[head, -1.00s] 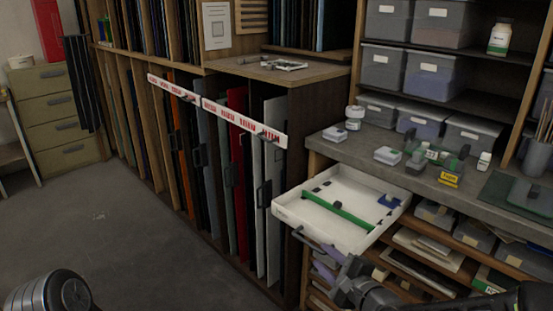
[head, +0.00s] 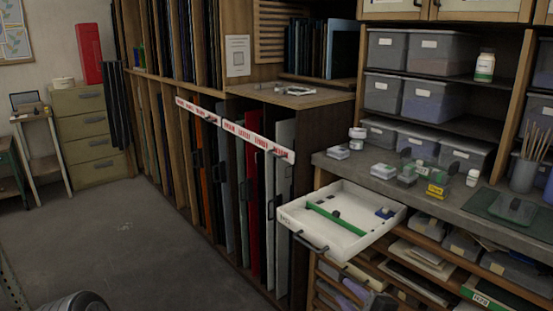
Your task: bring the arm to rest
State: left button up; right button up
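A rounded grey part of my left arm shows at the bottom left, and the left gripper is out of view.
The drawer juts out below the grey workbench (head: 480,208), which carries small boxes, jars and a yellow-labelled item (head: 436,190). A rack of upright sheets (head: 253,200) with a red-and-white strip (head: 256,139) stands left of it. The floor (head: 130,240) at left is clear.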

jog(key=s+f+n+g+h, duration=0.1)
jog(key=s+f+n+g, duration=0.2)
jog(key=f, duration=0.5)
jog(key=s+f+n+g, duration=0.2)
jog(key=s+f+n, duration=0.2)
jog(key=f+n, duration=0.25)
jog(key=s+a+f+n+g+p, duration=0.2)
jog(key=s+a+f+n+g, duration=0.2)
jog(key=s+f, duration=0.3)
jog(key=s+a+f+n+g+p, duration=0.1)
jog(key=s+a+f+n+g, duration=0.2)
jog(key=s, duration=1.3)
notch_tip(320, 180, down, 6)
jog(key=a+g, duration=0.1)
jog(key=a, duration=0.2)
jog(key=shift+s+r+n+g+p, duration=0.2)
jog(key=shift+r+n+g+p, duration=0.05)
jog(key=shift+n+g+p, duration=0.15)
jog(key=shift+o, duration=0.4)
